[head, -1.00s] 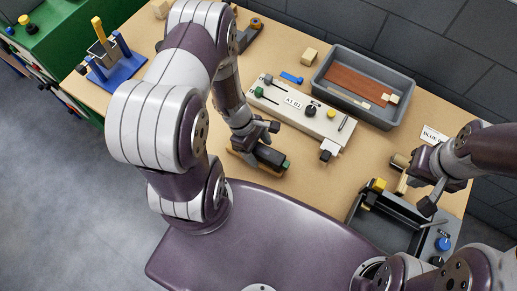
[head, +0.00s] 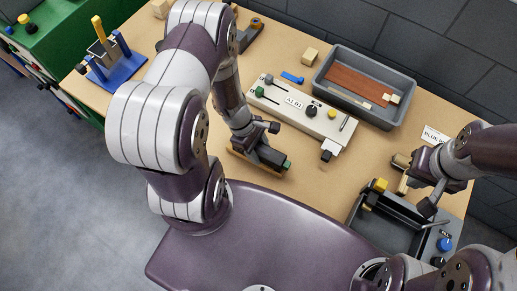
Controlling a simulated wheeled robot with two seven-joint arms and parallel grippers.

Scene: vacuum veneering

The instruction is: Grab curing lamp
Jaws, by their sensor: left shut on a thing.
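A dark, bar-shaped tool with a green end (head: 287,166), which looks like the curing lamp, is in my left gripper (head: 268,152) near the table's front edge. The left gripper is shut on it, and the fingers hide part of its body. A brown wooden strip (head: 240,165) shows just below the gripper and lamp; I cannot tell whether they touch.
A pale control unit (head: 300,112) with knobs lies behind the left gripper. A grey bin (head: 398,112) with a reddish-brown board stands at the back right. A dark tray (head: 385,232) is at the front right. A blue tool stand (head: 115,70) is at the far left.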

